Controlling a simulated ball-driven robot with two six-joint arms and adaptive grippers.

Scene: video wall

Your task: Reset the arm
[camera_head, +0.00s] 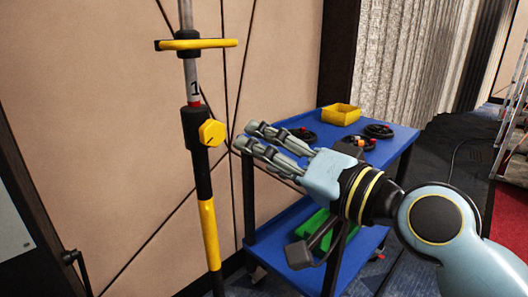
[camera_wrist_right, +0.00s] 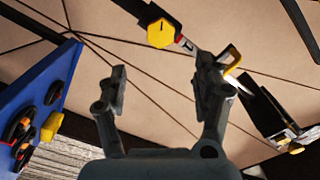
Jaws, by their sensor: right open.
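My right arm comes in from the right in the head view. Its gripper (camera_head: 248,136) is open and empty, and points left toward the stand pole, in front of the blue cart. In the right wrist view the gripper (camera_wrist_right: 165,85) shows two fingers spread apart with nothing between them. The pole (camera_head: 208,215) is black and yellow, upright, with a yellow knob (camera_head: 212,132) and a yellow handle (camera_head: 197,44) above it. The knob also shows in the wrist view (camera_wrist_right: 161,33), beyond the fingers. My left gripper is not in view.
The blue cart (camera_head: 398,145) holds a yellow bin (camera_head: 340,114) and several black round items on top, and a green item (camera_head: 312,231) on its lower shelf. A beige panel wall (camera_head: 110,110) stands behind the pole. A ladder (camera_head: 512,115) is at the far right.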

